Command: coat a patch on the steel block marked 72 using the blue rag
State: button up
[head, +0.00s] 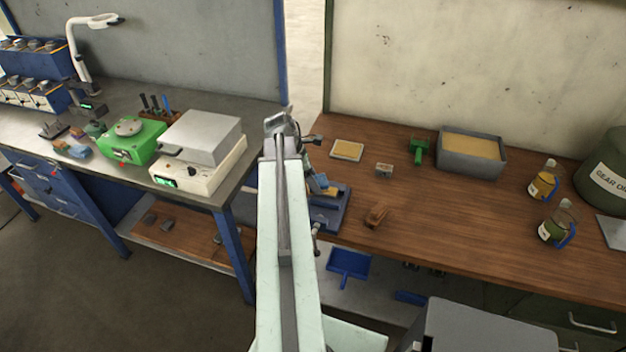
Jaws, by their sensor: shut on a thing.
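My arm reaches up the middle of the head view, and its wrist and gripper (313,176) are at the left end of the wooden bench, largely hidden behind my own arm. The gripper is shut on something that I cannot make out. It is close to a blue vise-like fixture (333,213). A small grey block (384,169) with a pale label lies on the wooden bench, right of my gripper; its marking is too small to read. A small folded blue thing (79,151), which may be a rag, lies on the left bench beside brownish pieces.
The wooden bench (460,235) also carries a shallow tan tray (347,150), a brown brush-like piece (376,215), a grey bin (470,154) and oil jugs (543,180). The grey left bench holds a green device (132,140) and a hotplate-like box (197,163). A gap separates the benches.

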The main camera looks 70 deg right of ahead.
aim_at(325, 183)
jog(key=shift+f, duration=0.25)
jog(key=shift+s+d+r, duration=0.1)
jog(key=shift+s, duration=1.95)
jog(key=shift+w, duration=0.1)
jog(key=shift+w, duration=1.95)
notch_tip(325, 183, up, 6)
jog(key=p, duration=0.5)
